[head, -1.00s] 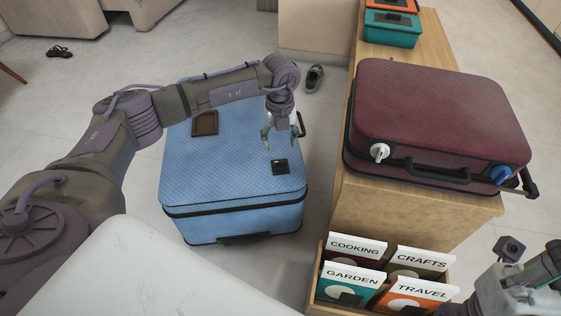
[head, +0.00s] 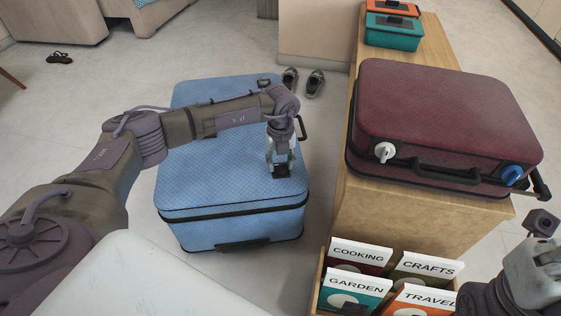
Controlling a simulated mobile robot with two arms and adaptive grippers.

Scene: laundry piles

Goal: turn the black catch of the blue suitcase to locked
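The blue suitcase (head: 228,176) lies flat on the floor left of the wooden bench. Its black catch (head: 281,172) is on the top near the right front corner, partly covered by my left gripper (head: 280,165). The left gripper points down with its fingers at the catch's sides; whether they press on it is too small to tell. The way the catch is turned cannot be made out. My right gripper (head: 535,275) is at the lower right edge, partly cut off, away from the suitcase.
A maroon suitcase (head: 445,115) with white and blue knobs lies on the wooden bench (head: 390,222). A teal box (head: 394,32) stands behind it. A book box (head: 319,285) is in front. Shoes (head: 315,83) lie on the floor beyond the blue suitcase.

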